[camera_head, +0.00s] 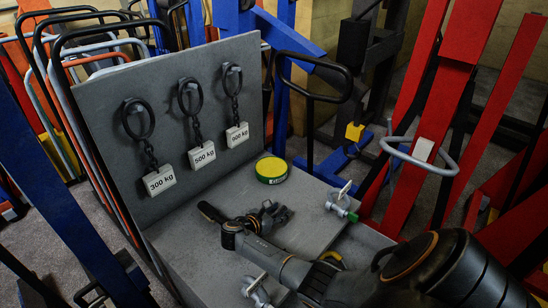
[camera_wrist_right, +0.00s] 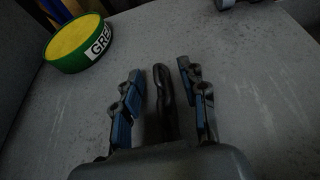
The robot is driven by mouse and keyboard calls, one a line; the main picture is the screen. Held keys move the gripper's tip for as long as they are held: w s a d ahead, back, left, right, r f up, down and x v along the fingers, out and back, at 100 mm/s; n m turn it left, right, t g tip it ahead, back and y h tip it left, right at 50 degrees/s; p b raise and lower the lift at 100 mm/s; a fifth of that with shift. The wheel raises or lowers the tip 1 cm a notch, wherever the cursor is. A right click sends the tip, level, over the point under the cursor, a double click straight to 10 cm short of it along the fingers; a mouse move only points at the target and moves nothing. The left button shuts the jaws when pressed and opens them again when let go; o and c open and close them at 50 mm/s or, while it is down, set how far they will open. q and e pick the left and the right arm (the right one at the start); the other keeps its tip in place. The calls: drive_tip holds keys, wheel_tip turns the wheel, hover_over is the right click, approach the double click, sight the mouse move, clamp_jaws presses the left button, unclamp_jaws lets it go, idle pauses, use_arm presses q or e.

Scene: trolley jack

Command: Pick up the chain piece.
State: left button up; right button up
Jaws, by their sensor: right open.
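The chain piece (camera_wrist_right: 163,95) is a dark, elongated metal loop lying on the grey surface in the right wrist view. It is between the two fingers of my right gripper (camera_wrist_right: 160,92), with a visible gap to the fingers on each side. The gripper is open, its blue-padded fingers spread to the left and right of the piece. The near end of the piece is hidden behind the gripper body. In the head view my right gripper (camera_head: 268,216) is low over the grey bench, and I cannot separate the chain piece from its dark fingers. My left gripper is not in view.
A green and yellow tin (camera_head: 271,170) stands near the upright board (camera_head: 215,75), where chains with weight labels hang. One shackle (camera_head: 341,204) lies to the right; another (camera_head: 256,291) is at the front. Red (camera_head: 418,150) and blue frames crowd around the bench.

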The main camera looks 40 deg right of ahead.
drive_tip(key=shift+w+d+f, duration=0.1)
drive_tip(key=shift+d+f, duration=0.2)
drive_tip(key=shift+d, duration=0.3)
drive_tip(key=shift+r, duration=0.1)
drive_tip(key=shift+c, duration=0.5)
clamp_jaws()
